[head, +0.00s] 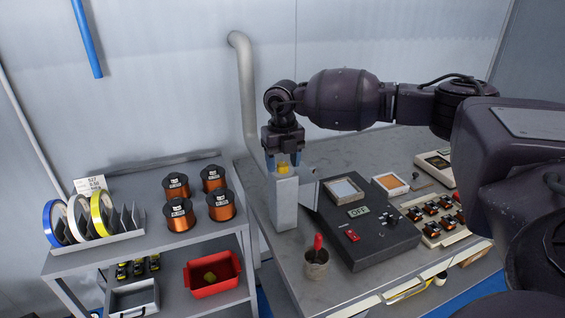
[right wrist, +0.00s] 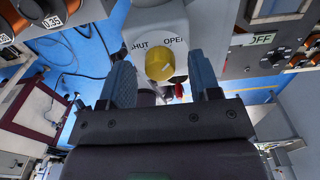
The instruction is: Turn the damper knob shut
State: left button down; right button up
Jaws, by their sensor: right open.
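The yellow damper knob (head: 283,168) sits on top of a grey upright post (head: 284,205) at the back of the bench. My right gripper (head: 284,163) points down over the knob. Its two blue-grey fingers (right wrist: 160,80) stand apart on either side of the knob, with gaps showing. I cannot tell the knob's exact setting. My left gripper is not in view.
A dark control box (head: 365,235) with an OFF display stands right of the post. A cup with a red-handled tool (head: 317,262) stands in front. Copper wire spools (head: 221,205) are on the left shelf. A grey pipe (head: 245,90) rises behind.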

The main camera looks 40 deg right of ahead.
jog(key=shift+f, duration=0.2)
jog(key=c, duration=0.9)
